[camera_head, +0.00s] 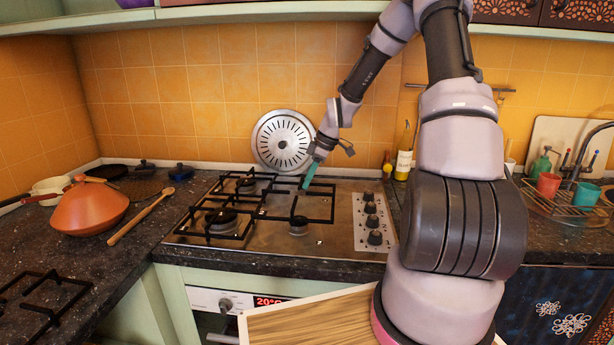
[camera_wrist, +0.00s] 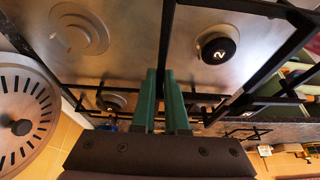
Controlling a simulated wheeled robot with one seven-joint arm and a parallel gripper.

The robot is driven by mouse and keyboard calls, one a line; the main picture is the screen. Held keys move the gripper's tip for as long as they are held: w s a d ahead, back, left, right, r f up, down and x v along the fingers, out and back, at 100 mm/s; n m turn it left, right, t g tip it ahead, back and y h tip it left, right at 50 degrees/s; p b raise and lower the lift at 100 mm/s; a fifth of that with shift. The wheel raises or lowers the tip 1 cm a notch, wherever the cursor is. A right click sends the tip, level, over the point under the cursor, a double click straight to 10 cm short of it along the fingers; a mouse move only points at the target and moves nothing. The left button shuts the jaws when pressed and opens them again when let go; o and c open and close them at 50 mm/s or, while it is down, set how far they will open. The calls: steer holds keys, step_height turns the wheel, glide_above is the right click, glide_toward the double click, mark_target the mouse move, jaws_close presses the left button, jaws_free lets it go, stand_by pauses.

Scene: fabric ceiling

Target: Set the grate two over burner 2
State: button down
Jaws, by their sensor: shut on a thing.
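My gripper (camera_head: 308,177) is shut on a bar of a black grate (camera_head: 265,212), over the right half of the steel cooktop (camera_head: 338,212). In the wrist view its green fingers (camera_wrist: 164,75) pinch a bar of this grate (camera_wrist: 168,40). Burner 2 (camera_wrist: 216,47) has a black cap with a white "2"; it is the front right burner (camera_head: 298,226) in the head view. The grate's bars frame it in the wrist view. I cannot tell whether the grate touches the cooktop. A burner without a black cap (camera_wrist: 78,30) lies behind burner 2.
Another grate lies over the left burners (camera_head: 220,218), and one is on the left counter (camera_head: 40,293). A round slotted metal lid (camera_head: 283,141) leans on the back wall. Knobs (camera_head: 372,220) line the cooktop's right side. An orange tagine (camera_head: 90,208) and wooden spoon (camera_head: 140,217) are left.

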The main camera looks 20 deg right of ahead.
steer(key=shift+f, duration=3.25)
steer(key=shift+s+f, duration=0.1)
steer(key=shift+f, duration=0.25)
steer(key=shift+c, duration=1.5)
jaws_free()
steer(key=shift+r, duration=0.15)
steer(key=shift+r, duration=3.4)
